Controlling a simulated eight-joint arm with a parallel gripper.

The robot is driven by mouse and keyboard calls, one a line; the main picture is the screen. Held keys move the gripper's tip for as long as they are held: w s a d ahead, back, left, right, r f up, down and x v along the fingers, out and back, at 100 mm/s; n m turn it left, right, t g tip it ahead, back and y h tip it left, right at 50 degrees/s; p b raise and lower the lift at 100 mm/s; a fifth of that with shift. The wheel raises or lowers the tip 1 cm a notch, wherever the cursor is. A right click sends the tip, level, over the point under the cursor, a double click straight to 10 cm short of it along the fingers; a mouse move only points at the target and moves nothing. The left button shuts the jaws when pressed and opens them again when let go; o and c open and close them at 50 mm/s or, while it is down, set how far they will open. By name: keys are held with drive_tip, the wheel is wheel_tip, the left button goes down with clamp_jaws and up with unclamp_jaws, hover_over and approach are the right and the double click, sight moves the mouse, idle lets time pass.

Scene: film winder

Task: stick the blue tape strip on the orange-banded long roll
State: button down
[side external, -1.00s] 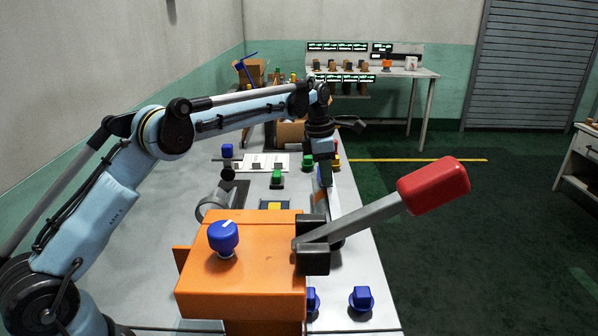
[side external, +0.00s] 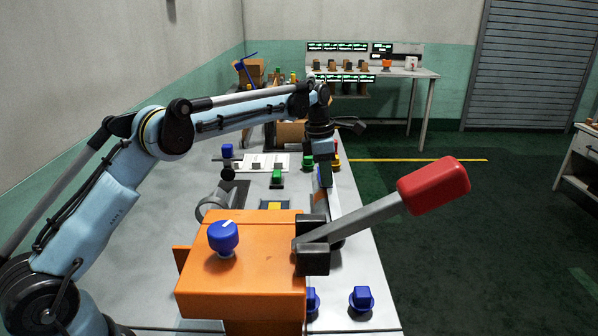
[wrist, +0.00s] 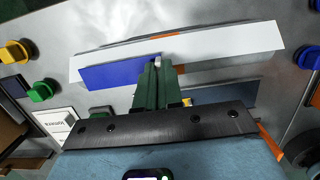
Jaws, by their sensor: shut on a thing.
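The long roll (wrist: 235,45) is a long white piece crossing the upper part of the wrist view, with orange showing at its middle edges. The blue tape strip (wrist: 115,74) overlaps the left part of the roll in that view; whether it touches the roll I cannot tell. My gripper (wrist: 158,64) is shut on the strip's right end, with green fingers. In the side view my gripper (side external: 325,168) is beyond the orange box, over the right side of the bench, and the roll is mostly hidden there.
An orange box (side external: 245,265) with a blue knob (side external: 223,238) and a red-handled lever (side external: 433,186) stands in front. Yellow (wrist: 15,52), green (wrist: 42,90) and blue (wrist: 308,57) knobs flank the roll. A white card (wrist: 57,125) lies at left.

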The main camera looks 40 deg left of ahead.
drive_tip(key=shift+f, duration=0.6)
idle(0.6)
drive_tip(key=c, duration=0.6)
unclamp_jaws()
drive_tip(key=shift+c, duration=0.2)
drive_tip(key=shift+r, duration=3.45)
drive_tip(key=shift+r, duration=0.1)
